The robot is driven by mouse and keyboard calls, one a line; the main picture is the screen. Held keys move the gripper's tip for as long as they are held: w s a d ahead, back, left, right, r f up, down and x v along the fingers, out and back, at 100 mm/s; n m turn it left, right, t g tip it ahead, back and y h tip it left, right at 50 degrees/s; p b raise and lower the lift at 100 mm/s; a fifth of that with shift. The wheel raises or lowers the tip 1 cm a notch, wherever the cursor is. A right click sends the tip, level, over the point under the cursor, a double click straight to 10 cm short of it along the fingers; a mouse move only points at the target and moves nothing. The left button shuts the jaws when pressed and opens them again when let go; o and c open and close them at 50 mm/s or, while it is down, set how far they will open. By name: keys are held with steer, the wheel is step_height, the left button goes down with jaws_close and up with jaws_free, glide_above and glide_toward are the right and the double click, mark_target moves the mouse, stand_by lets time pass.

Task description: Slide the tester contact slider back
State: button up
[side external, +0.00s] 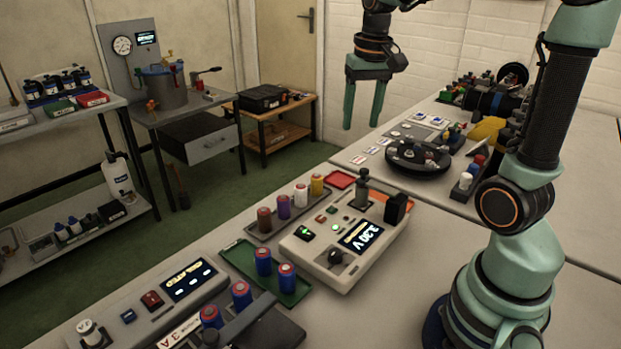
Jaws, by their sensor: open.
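The tester (302,247) is a pale box on the bench with a lit display (361,236) reading about 3.30 V, a green light and a black knob. At its back edge stand a grey upright post (362,190) and a black block (397,208), with an orange strip near them. I cannot tell for sure which of these is the contact slider. My gripper (362,127) hangs above and behind the tester, fingers pointing down, open and empty. It touches nothing.
A green tray (240,262) with blue cells (263,262) lies left of the tester. A rack of coloured cells (283,207) and a red tray (341,179) stand behind. A black turntable (417,158) is on the far bench. Bench right of the tester is clear.

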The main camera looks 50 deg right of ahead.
steer(key=m+g, duration=0.1)
steer(key=m, duration=0.1)
glide_above(364, 169)
steer(key=f, duration=0.1)
steer(key=shift+y, duration=0.3)
step_height(364, 169, down, 12)
steer(key=shift+s+f, duration=0.1)
steer(key=shift+f, duration=0.05)
jaws_close()
stand_by(1.2)
